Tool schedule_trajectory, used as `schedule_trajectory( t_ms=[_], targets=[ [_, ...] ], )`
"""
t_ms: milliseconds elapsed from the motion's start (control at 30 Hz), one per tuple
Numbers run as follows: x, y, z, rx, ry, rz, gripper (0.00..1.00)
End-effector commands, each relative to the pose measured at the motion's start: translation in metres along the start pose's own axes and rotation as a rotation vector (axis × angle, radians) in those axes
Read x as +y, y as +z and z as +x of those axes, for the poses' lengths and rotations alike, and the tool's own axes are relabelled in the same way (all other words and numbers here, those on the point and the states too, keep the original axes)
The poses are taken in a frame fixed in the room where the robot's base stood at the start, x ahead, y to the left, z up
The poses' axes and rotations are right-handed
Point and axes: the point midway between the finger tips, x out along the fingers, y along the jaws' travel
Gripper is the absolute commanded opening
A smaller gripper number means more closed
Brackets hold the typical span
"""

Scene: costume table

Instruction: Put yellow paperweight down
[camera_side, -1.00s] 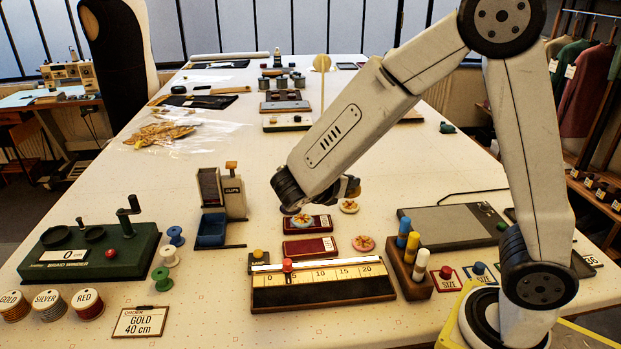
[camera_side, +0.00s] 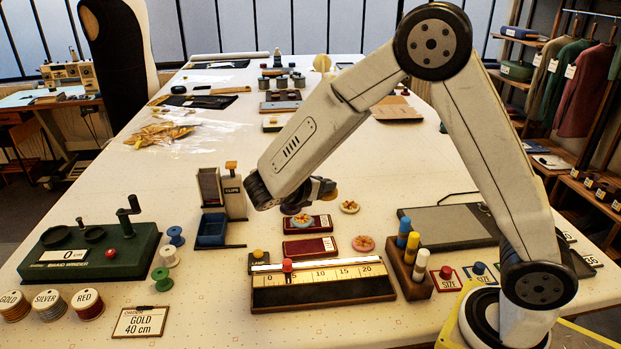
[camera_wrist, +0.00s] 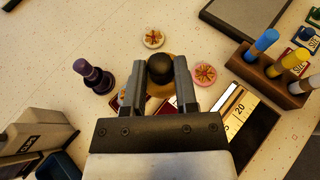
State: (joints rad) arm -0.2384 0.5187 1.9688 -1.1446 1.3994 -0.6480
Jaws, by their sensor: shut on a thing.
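My gripper (camera_wrist: 160,72) is shut on the black knob (camera_wrist: 160,68) of the yellow paperweight, between its two fingers. Part of the paperweight's tan-yellow base (camera_wrist: 183,63) shows beneath and beyond the knob. A purple paperweight (camera_wrist: 90,76) stands upright to the left of my gripper in the wrist view.
Flower-patterned discs (camera_wrist: 154,39) (camera_wrist: 204,74) lie close to the gripper. Dark red boxes (camera_side: 310,247) and a ruler block (camera_side: 322,288) lie nearer the front. A peg rack (camera_side: 410,268) stands right, and a clip dispenser (camera_side: 232,195) left.

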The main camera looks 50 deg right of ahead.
Motion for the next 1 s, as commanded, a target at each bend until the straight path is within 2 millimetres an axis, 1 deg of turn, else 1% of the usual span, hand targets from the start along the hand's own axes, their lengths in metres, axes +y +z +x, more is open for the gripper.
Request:
schedule_trajectory(
  t_ms=[33, 200, 500, 733, 1000],
  targets=[
    [0.008, -0.003, 0.003, -0.001, -0.001, 0.000, 0.00],
    [0.031, -0.011, 0.010, -0.002, -0.001, 0.000, 0.00],
    [0.057, -0.040, 0.025, -0.001, 0.000, -0.001, 0.00],
    [0.071, -0.054, 0.033, -0.001, 0.000, 0.000, 0.00],
    [0.074, -0.057, 0.034, -0.001, 0.001, 0.001, 0.00]
  ],
)
